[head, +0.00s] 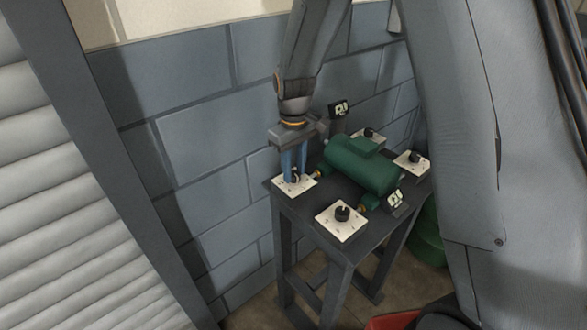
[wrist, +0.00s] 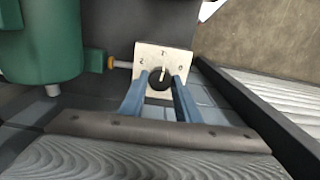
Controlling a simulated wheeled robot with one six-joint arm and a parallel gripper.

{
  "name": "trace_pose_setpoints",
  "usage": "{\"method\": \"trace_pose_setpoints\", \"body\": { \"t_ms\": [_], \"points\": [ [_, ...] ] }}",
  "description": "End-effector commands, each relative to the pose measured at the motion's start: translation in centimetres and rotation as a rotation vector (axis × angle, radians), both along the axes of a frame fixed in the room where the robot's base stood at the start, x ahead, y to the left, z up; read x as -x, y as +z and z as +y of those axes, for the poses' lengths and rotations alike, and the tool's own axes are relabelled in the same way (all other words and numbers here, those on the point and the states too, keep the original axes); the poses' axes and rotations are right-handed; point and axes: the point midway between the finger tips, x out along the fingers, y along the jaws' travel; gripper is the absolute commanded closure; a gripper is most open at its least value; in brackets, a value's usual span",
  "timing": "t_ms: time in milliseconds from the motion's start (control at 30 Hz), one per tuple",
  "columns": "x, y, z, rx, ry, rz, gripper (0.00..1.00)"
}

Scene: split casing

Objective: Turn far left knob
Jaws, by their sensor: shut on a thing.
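The far left knob (wrist: 160,82) is black and round, on a white square plate with marks around it. In the head view its plate (head: 284,186) lies at the left corner of the dark table. My gripper (head: 295,174) points down with its blue fingers over that plate. In the wrist view the two fingers of my gripper (wrist: 158,88) stand on either side of the knob and are shut on it. A pale line on the knob points up toward the middle mark of the plate. In the head view the fingers mostly hide the knob.
A green motor-like casing (head: 362,165) sits mid-table. Other plates with black knobs are at the front (head: 341,222), right (head: 413,163) and back (head: 369,138). The grey block wall (head: 200,140) is close behind the table (head: 318,240). A slatted shutter (head: 60,200) stands at left.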

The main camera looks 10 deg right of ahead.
Motion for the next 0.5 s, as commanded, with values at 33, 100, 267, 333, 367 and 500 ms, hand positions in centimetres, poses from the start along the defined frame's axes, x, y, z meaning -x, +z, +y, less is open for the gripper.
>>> {"method": "trace_pose_setpoints", "body": {
  "t_ms": [33,100,267,333,367,500],
  "points": [
    [0.05,0.07,0.02,0.0,0.045,0.001,0.93],
    [0.05,0.07,0.02,0.0,0.111,0.001,0.93],
    [0.07,0.07,0.03,0.0,0.263,0.001,0.93],
    [0.07,0.07,0.03,0.0,0.329,0.001,0.93],
    [0.07,0.07,0.03,0.0,0.358,0.001,0.93],
    [0.09,0.07,0.04,0.0,0.491,0.001,0.93]
  ]
}}
